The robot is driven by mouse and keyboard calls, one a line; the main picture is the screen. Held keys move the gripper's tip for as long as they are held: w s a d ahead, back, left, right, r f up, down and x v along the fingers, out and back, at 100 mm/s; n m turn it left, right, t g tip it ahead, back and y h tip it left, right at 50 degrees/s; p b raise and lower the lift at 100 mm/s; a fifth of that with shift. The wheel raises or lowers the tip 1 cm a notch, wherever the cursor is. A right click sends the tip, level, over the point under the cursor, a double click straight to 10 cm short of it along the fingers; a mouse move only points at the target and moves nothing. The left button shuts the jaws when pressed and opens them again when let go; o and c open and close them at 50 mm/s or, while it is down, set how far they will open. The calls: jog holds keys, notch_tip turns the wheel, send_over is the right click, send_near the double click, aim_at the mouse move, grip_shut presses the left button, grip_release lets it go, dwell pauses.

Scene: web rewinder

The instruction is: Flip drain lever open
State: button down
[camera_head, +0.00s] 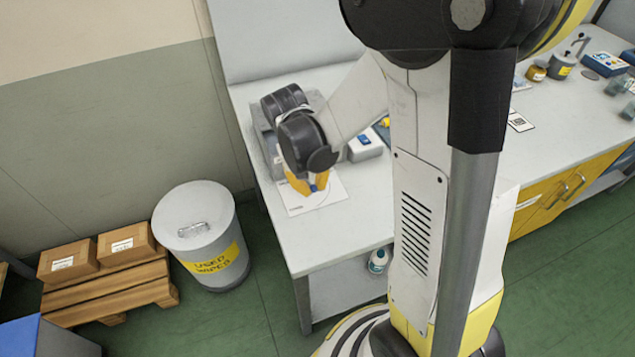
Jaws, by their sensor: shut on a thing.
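My arm reaches down to the left part of the bench, and its black wrist joints cover much of the place where it works. The yellow end of my gripper (297,184) shows just below the wrist, low over a white sheet. The fingertips and the lever's pivot are hidden, so I cannot tell the lever's angle. A grey unit (263,140) stands behind the wrist, partly covered.
The white sheet (326,196) lies on the white bench (300,250). A white-and-blue box (364,146) stands right of the wrist. A grey bin (205,235) labelled used wipes stands on the floor at left, beside boxes (125,243) on a pallet. Jars and tools sit far right.

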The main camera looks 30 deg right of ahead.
jog(key=shift+a+m, duration=0.55)
jog(key=shift+m, duration=0.35)
jog(key=c, duration=1.6)
grip_release()
jog(key=shift+a, duration=0.1)
notch_tip(320, 180, up, 12)
jog(key=a, duration=0.2)
jog(key=shift+w+f, duration=0.15)
jog(key=shift+w, duration=0.25)
